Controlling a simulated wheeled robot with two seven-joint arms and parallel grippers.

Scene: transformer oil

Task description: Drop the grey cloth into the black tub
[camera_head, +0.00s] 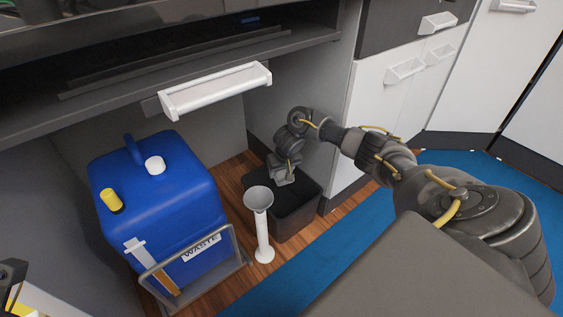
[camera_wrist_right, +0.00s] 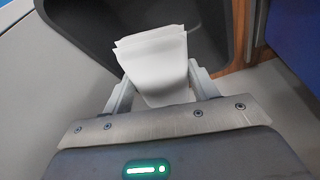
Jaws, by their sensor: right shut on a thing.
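The black tub (camera_head: 308,208) stands on the wooden floor under the counter, its open top facing up. My right gripper (camera_head: 284,179) is over the tub, pointing down. In the right wrist view the fingers (camera_wrist_right: 163,88) are shut on the grey cloth (camera_wrist_right: 155,52), which looks pale and folded there. The cloth sticks out past the fingertips over the dark tub (camera_wrist_right: 85,22). In the head view the cloth is hard to make out from the gripper. A dark piece at the lower left edge of the head view may be my left gripper; its fingers cannot be made out.
A blue waste container (camera_head: 160,190) stands in a grey frame (camera_head: 205,278) left of the tub. A white stand with a grey funnel top (camera_head: 262,225) is close in front of the tub. The counter (camera_head: 200,60) hangs above, with a white handle (camera_head: 215,90). Cabinets (camera_head: 385,115) stand right.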

